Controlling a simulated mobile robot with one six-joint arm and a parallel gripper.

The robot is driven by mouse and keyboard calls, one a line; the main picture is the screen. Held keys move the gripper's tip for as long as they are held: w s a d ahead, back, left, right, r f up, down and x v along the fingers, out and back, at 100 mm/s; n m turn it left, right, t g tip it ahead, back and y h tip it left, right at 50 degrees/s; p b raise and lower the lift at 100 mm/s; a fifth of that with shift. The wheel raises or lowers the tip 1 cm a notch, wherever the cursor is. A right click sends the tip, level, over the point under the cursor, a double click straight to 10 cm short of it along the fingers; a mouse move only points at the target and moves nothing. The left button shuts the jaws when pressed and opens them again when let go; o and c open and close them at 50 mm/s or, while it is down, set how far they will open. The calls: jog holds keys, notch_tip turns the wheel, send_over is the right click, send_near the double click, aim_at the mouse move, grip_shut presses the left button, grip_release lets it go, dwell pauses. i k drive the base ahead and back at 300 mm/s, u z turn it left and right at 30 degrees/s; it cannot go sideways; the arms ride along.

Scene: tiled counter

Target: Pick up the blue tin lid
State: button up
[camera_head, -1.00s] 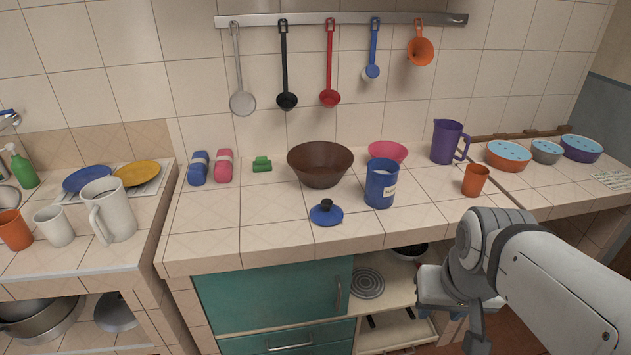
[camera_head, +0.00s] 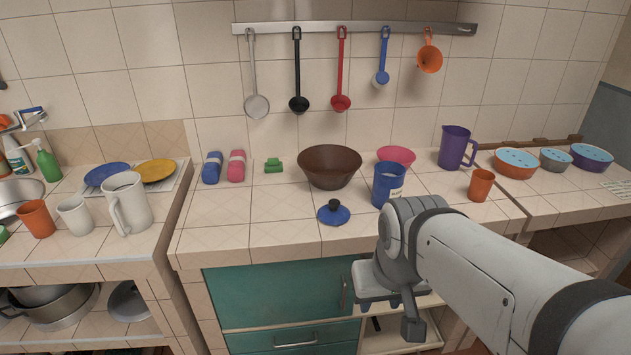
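The blue tin lid (camera_head: 333,215) lies flat on the tiled counter near its front edge, with its dark knob upward. The blue tin (camera_head: 387,184) stands upright just to its right and behind it, partly covered by my arm. My gripper (camera_head: 379,303) is below the counter top, in front of the cabinet, to the right of and lower than the lid. It does not touch the lid. Its fingers are small and mostly turned away, so their opening is unclear.
A brown bowl (camera_head: 329,167) and a pink bowl (camera_head: 396,156) stand behind the lid. A purple jug (camera_head: 455,147) and an orange cup (camera_head: 481,185) are to the right. The counter left of the lid is clear. A teal cabinet (camera_head: 275,296) is below.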

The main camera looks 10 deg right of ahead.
aim_at(333, 213)
jog(key=z, duration=0.05)
jog(key=i, duration=1)
jog(key=u, duration=0.1)
